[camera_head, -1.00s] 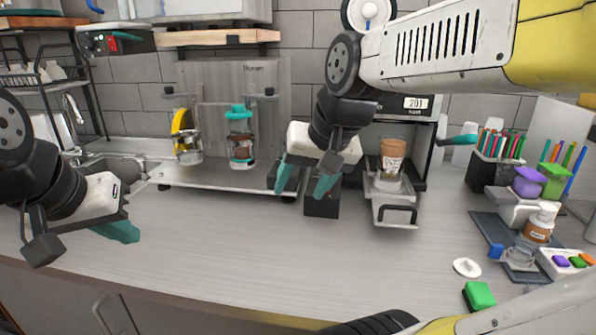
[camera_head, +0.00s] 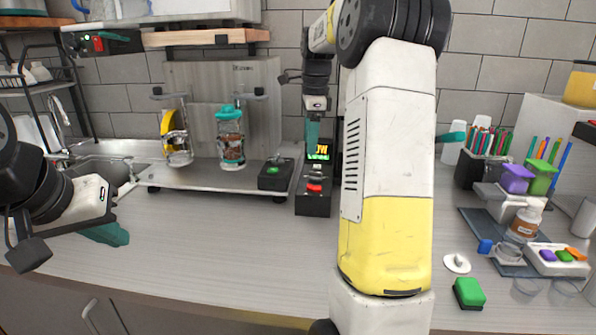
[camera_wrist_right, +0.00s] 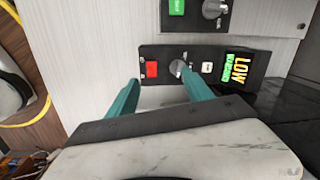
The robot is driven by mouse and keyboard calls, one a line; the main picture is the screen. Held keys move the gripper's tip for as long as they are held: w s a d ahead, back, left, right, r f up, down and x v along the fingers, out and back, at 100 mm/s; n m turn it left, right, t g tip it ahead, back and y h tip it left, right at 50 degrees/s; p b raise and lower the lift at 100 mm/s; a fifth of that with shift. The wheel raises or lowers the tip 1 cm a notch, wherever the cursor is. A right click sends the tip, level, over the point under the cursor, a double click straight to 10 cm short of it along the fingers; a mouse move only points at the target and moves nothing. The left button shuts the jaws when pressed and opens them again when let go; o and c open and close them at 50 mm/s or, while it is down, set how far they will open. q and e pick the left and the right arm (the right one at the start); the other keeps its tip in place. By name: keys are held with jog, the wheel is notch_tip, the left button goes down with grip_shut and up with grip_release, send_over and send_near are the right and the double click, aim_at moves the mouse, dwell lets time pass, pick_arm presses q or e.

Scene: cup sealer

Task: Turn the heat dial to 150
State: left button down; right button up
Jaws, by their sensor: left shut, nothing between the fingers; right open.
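A black control box (camera_head: 313,200) stands on the counter, with a lit display (camera_head: 319,151) reading LOW and a smaller green line I cannot read. In the right wrist view the box shows a red button (camera_wrist_right: 152,69), a round silver dial (camera_wrist_right: 176,68) and a small white control (camera_wrist_right: 207,67). No 150 mark is legible. My right gripper (camera_wrist_right: 160,76) is open; one teal fingertip overlaps the dial in that view, and I cannot tell whether it touches. It also shows above the box in the head view (camera_head: 313,130). My left gripper (camera_head: 112,235) is shut and empty over the counter.
A second black box (camera_head: 275,175) with a green button sits beside it; its silver knob (camera_wrist_right: 214,8) shows in the wrist view. A metal stand (camera_head: 200,177) holds jars at left. Bottles and pens crowd the right.

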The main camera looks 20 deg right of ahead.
aim_at(315, 176)
jog(key=w+d+f+m, duration=0.2)
jog(key=w+d+f+m+g, duration=0.1)
jog(key=w+d+f+m, duration=0.1)
jog(key=shift+w+f+m, duration=0.3)
jog(key=shift+m, duration=0.1)
jog(key=shift+f, duration=3.95)
grip_shut()
